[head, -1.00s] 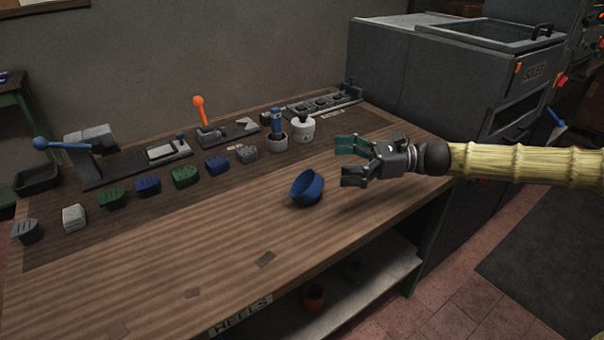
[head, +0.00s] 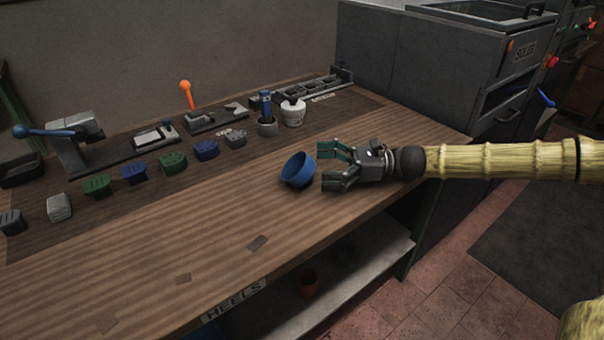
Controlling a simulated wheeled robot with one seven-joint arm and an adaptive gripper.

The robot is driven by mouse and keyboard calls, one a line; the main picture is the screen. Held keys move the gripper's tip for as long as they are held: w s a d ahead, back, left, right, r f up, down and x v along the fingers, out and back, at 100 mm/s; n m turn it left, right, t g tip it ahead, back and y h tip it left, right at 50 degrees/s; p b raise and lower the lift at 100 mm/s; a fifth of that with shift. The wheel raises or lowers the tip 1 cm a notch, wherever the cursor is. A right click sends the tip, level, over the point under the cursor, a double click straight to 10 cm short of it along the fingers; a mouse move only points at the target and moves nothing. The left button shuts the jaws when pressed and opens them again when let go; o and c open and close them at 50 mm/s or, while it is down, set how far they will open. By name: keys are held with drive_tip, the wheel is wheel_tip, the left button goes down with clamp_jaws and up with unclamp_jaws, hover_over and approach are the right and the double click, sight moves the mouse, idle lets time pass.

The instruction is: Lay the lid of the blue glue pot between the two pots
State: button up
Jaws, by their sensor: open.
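A blue, hollow, bowl-shaped piece (head: 300,173) sits tilted on the bare front part of the bench. I cannot tell whether it is the lid or another part of the blue glue pot. Two small pots stand side by side further back: a grey one (head: 267,129) with a blue upright handle on top, and a white one (head: 293,117) with a dark top. My gripper (head: 324,166) is open and empty, its fingers pointing left, just right of the blue piece. I cannot tell whether they touch it.
A row of coloured heel blocks (head: 173,162) runs along the bench (head: 200,235) left of the pots. An orange-knobbed lever tool (head: 188,97) and a blue-handled press (head: 75,140) stand behind. A grey machine (head: 420,75) is at the back right. The front bench is mostly clear.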

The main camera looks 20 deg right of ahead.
sight(300, 164)
drive_tip(key=shift+b+x, duration=0.45)
drive_tip(key=shift+x, duration=2.25)
drive_tip(key=c, duration=1.1)
drive_tip(key=shift+r, duration=0.1)
